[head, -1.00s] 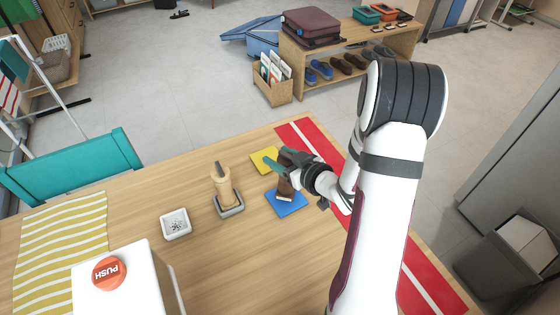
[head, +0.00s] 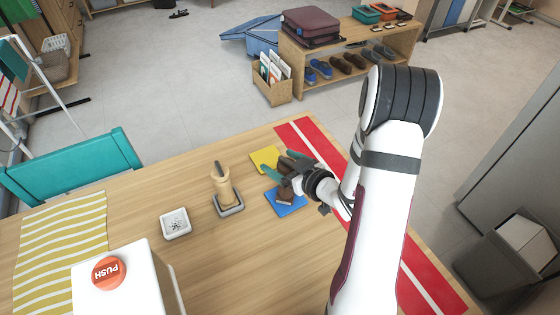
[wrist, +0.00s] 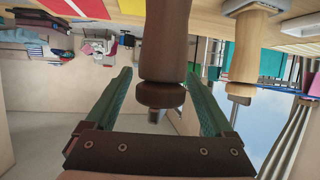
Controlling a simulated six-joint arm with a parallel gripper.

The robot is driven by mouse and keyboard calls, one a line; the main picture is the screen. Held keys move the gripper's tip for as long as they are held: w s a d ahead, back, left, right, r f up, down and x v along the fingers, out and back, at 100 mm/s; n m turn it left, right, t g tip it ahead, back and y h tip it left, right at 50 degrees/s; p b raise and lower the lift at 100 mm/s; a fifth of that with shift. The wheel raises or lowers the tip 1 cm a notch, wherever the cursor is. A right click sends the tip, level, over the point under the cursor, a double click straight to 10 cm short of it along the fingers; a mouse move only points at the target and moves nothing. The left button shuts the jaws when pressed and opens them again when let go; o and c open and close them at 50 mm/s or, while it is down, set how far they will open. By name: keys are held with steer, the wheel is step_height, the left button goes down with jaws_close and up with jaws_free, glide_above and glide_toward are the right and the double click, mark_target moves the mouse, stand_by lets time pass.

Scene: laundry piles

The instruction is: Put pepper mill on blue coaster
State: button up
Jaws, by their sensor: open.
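The dark brown pepper mill (head: 286,190) stands upright on the blue coaster (head: 294,207), as far as the head view shows. In the wrist view, which is upside down, the mill (wrist: 166,40) rises between my fingers, with its rounded top and small metal knob near the palm. My gripper (head: 281,174) is open around the mill's upper part. Its green fingers (wrist: 160,85) stand to either side with visible gaps. My fingers partly hide the mill in the head view; its foot is out of the wrist view.
A yellow coaster (head: 265,158) lies just behind the blue one. A light wooden mill (head: 221,184) stands on a grey base (head: 230,207) to the left, near a small white dish (head: 175,224). A red runner (head: 300,135) lies to the right. The table's front middle is clear.

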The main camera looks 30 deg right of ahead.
mark_target(292, 169)
steer(key=v, duration=0.6)
steer(key=shift+s+r, duration=0.15)
steer(key=shift+s, duration=0.25)
